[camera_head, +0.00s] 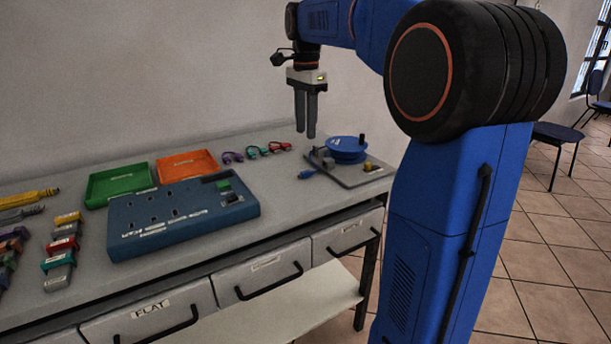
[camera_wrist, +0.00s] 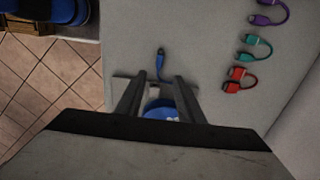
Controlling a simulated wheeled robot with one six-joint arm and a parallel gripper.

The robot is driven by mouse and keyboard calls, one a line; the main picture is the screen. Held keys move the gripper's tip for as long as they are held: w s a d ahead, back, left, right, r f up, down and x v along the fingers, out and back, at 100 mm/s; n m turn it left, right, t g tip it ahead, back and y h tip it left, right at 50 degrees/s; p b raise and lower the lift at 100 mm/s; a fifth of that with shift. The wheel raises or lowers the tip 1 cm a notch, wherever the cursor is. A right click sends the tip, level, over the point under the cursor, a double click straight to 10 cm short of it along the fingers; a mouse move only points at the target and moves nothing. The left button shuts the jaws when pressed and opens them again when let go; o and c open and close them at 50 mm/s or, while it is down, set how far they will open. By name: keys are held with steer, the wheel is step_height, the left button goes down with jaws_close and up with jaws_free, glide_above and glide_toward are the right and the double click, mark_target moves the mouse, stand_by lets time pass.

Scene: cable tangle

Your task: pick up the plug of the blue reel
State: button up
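The blue reel (camera_head: 346,147) sits on a grey base plate (camera_head: 368,177) at the right end of the bench. Its small blue plug (camera_head: 306,173) lies on the bench, left of the plate. My gripper (camera_head: 306,134) hangs above the reel area, pointing down, open and empty. In the wrist view, the plug (camera_wrist: 160,54) lies past the tips of my gripper (camera_wrist: 159,77), between their lines, with a short blue cable leading back. Part of the blue reel (camera_wrist: 160,108) shows between the fingers; the rest is hidden by my gripper.
Purple, teal and red short cables (camera_head: 254,152) lie behind and left of the plug. A blue socket box (camera_head: 180,242), a green tray (camera_head: 118,187) and an orange tray (camera_head: 187,165) stand further left. Bare bench surrounds the plug.

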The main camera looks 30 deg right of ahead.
glide_above(308, 171)
steer(key=f, duration=0.7)
steer(key=shift+w+a+f, duration=0.1)
steer(key=shift+a+f, duration=0.1)
steer(key=shift+a, duration=0.1)
steer(key=shift+d+f, duration=0.2)
steer(key=shift+f, duration=1.15)
steer(key=shift+d+f, duration=0.2)
steer(key=shift+f, duration=1.15)
steer(key=shift+c, duration=0.3)
jaws_close()
